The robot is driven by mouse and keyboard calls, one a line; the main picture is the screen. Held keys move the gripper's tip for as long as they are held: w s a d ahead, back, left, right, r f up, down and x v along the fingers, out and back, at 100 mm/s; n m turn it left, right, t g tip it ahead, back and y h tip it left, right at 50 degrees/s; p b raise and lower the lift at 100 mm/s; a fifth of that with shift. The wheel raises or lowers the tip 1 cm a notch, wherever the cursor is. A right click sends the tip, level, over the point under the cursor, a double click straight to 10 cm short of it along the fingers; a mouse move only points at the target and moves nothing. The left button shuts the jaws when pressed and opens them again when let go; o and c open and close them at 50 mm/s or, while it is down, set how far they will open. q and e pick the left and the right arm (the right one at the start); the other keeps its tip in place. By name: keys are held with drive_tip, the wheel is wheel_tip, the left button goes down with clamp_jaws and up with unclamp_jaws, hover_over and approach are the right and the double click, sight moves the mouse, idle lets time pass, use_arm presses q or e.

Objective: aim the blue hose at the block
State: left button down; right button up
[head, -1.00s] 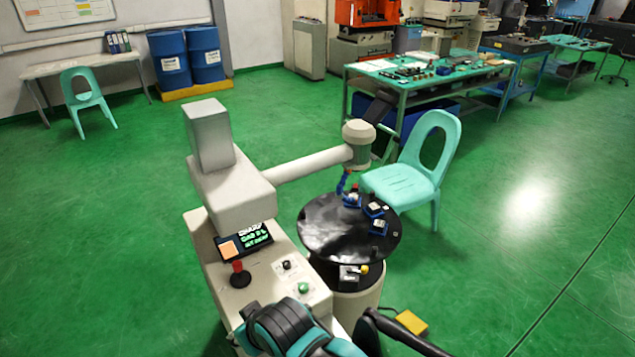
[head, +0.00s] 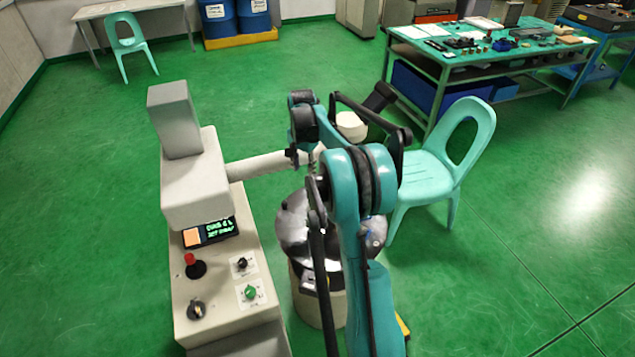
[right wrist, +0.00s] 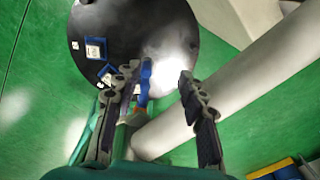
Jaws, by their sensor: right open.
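The blue hose (right wrist: 145,78) shows in the right wrist view as a short blue piece at the edge of the dark round table (right wrist: 150,20). My right gripper (right wrist: 159,72) is open, with its fingers on either side of the hose and the hose nearer the left finger. Small blue-edged blocks lie on the table, one (right wrist: 95,48) clear of the fingers and another (right wrist: 108,73) near the left fingertip. I cannot tell which is the task's block. In the head view my right gripper (head: 304,156) is over the table (head: 293,222); my arm hides the hose and most blocks. My left gripper is out of view.
A pale machine arm (head: 262,165) reaches from the control cabinet (head: 225,290) toward the table and passes close to my right finger in the wrist view (right wrist: 240,85). A turquoise chair (head: 430,165) stands right of the table.

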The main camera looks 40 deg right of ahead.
drive_tip(key=d+f, duration=0.1)
drive_tip(key=d, duration=0.1)
drive_tip(key=d+f+m, duration=0.1)
drive_tip(key=d+f, duration=0.1)
drive_tip(key=d+f+m+g, duration=0.1)
drive_tip(key=d+f, duration=0.1)
drive_tip(key=shift+w+f+p, duration=0.1)
drive_tip(key=shift+w+p, duration=0.25)
drive_tip(key=shift+f+m, duration=0.3)
drive_tip(key=shift+f, duration=0.05)
wheel_tip(320, 180, down, 7)
drive_tip(key=shift+f+b, duration=0.1)
drive_tip(key=shift+b, duration=0.55)
clamp_jaws()
